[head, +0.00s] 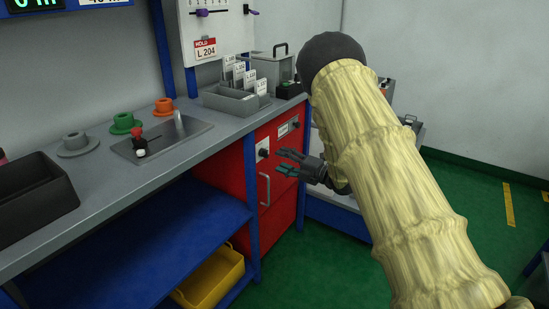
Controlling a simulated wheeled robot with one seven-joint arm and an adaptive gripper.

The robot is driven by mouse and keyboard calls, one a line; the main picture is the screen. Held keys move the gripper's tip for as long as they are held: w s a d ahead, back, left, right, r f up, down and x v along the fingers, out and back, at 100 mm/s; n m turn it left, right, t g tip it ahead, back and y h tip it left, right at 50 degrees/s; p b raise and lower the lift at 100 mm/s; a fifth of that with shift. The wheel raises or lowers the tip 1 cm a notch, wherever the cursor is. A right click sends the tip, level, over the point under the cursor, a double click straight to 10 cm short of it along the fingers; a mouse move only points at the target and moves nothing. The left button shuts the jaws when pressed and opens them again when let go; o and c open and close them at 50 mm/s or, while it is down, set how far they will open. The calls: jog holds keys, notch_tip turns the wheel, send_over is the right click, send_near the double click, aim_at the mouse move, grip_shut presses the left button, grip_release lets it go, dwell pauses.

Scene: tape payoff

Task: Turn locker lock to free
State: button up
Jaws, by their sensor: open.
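The red locker (276,206) stands under the right end of the workbench, with a grey vertical handle on its front. The locker lock (263,153) is a small dark knob on a pale plate at the upper left of the front. Its turned position is too small to read. My gripper (280,161) is open and empty, its dark fingers pointing left toward the locker front, close to the lock and a little right of it. From this view I cannot tell how far the fingertips are from the lock. My arm in its pale sleeve hides the area to the right.
The grey bench top (185,150) holds orange, green and grey spools, a dark bin (35,197) and a grey card box (236,101). A blue post (251,205) stands just left of the locker. A yellow bin (210,280) sits low. Green floor (330,265) is clear in front.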

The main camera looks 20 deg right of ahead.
jog(key=shift+v, duration=2.65)
jog(key=s+a+f+m+g+h, duration=0.1)
jog(key=s+f+m+h, duration=0.4)
jog(key=f, duration=0.6)
jog(key=s+a+f+m+g+h, duration=0.1)
jog(key=s+a+f+m+h, duration=0.1)
jog(key=s+f+m, duration=0.65)
jog(key=s+a+f+m+g+h, duration=0.2)
jog(key=s+f+m+g, duration=0.2)
jog(key=s+f, duration=0.55)
jog(key=s+a+f+m+g+h, duration=0.1)
jog(key=s+a+f+m+g, duration=0.25)
jog(key=s+f, duration=0.65)
jog(key=s+a+r+m+g, duration=0.1)
jog(key=s+a+m+g, duration=0.15)
jog(key=s, duration=0.85)
jog(key=s+a+r+m+g, duration=0.1)
jog(key=s+m+g, duration=0.15)
jog(key=s, duration=0.75)
notch_tip(320, 180, up, 21)
jog(key=h+p, duration=0.1)
jog(key=p, duration=1.9)
jog(key=shift+s+d+f, duration=0.15)
jog(key=shift+d, duration=0.15)
